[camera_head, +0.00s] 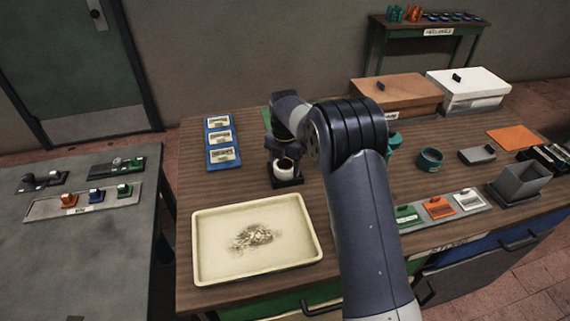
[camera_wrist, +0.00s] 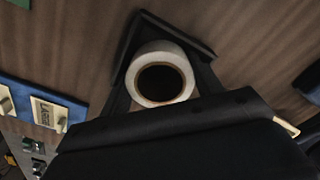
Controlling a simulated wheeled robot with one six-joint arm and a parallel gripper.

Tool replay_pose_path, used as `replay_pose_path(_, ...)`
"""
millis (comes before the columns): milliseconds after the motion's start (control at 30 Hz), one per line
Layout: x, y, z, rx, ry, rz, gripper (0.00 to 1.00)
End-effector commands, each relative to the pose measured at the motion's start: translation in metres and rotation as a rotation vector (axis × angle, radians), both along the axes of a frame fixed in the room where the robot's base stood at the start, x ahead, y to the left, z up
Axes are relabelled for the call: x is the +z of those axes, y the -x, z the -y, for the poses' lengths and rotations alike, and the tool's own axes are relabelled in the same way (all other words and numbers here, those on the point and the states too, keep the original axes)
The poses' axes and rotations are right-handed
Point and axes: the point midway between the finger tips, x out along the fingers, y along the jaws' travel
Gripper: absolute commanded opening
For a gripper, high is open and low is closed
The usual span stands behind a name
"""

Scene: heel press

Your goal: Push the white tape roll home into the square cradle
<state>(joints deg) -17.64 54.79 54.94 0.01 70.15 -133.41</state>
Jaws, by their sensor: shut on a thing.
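The white tape roll (camera_head: 284,169) stands at the black square cradle (camera_head: 287,183) on the wooden bench, behind the cream tray. My gripper (camera_head: 284,158) is over it, pointing down. In the wrist view, the roll (camera_wrist: 158,49) shows as a white ring with a dark centre, and my gripper (camera_wrist: 160,88) is shut on it, one finger at each side. The cradle's raised dark rim (camera_wrist: 180,29) shows beyond the roll, at its top and right. The near part of the cradle is hidden by my gripper. I cannot tell how deep the roll sits.
The cream tray (camera_head: 204,263) with a pile of scraps is in front. A blue card strip (camera_head: 211,165) lies to the left. An orange box (camera_head: 397,94), a white box (camera_head: 468,88) and a teal ring (camera_head: 429,159) stand to the right. Bare wood surrounds the cradle's left side.

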Motion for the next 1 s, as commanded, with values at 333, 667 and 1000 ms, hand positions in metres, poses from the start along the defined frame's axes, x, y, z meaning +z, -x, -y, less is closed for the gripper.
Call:
replay_pose_path(333, -0.004, 0.001, 0.0, 0.0, 0.001, -0.004, 0.38)
replay_pose_path(667, -0.005, 0.002, 0.001, 0.0, 0.002, -0.008, 0.71)
replay_pose_path(1000, 0.009, 0.002, 0.001, 0.0, 0.003, -0.009, 0.74)
